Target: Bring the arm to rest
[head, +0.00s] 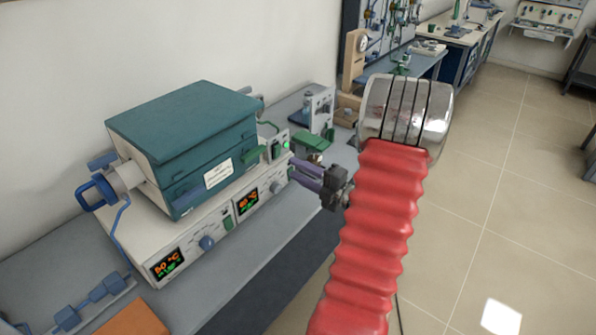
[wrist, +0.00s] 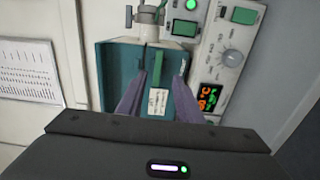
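My gripper (head: 293,172) is in front of the right end of the furnace unit in the head view, its purple fingers pointing left toward it. In the wrist view my gripper (wrist: 160,78) has its two fingers spread apart, with nothing seen held. My red ribbed arm sleeve (head: 375,240) fills the right middle of the head view. The teal muffle furnace (head: 185,120) sits on a pale control base (head: 215,228). In the wrist view the teal furnace (wrist: 108,75), a green bar (wrist: 157,66) and a white label (wrist: 158,101) show beyond the fingers. I cannot tell any contact.
The furnace stands on a grey bench (head: 255,262) against a white wall. Blue fittings (head: 95,300) and an orange-brown block (head: 133,319) lie at its near left. A wooden stand with a dial (head: 355,58) is behind. Tiled floor (head: 520,200) at right is open.

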